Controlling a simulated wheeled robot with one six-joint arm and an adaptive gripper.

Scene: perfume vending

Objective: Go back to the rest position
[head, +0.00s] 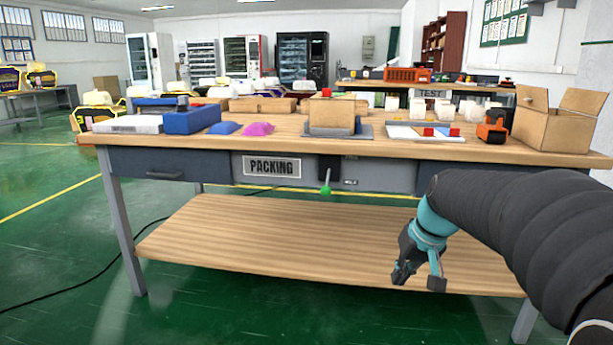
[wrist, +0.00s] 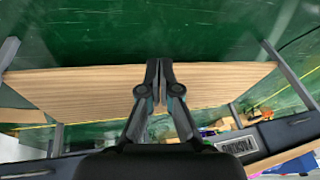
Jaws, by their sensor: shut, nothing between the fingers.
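My gripper (head: 420,275) hangs in front of the packing table, at the height of its lower shelf, on the right side of the head view. In the wrist view my gripper (wrist: 159,68) is shut, with its fingertips together and nothing between them. The wooden lower shelf (wrist: 75,88) of the table lies behind the fingers there. My black-sleeved arm reaches in from the right of the head view.
The packing table (head: 400,144) carries a cardboard box (head: 547,128), an orange-black device (head: 493,126), a blue bin (head: 192,120) and a brown carton (head: 331,116). The lower shelf (head: 290,240) is bare. Green floor (head: 60,260) is open at left, with a black cable on it.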

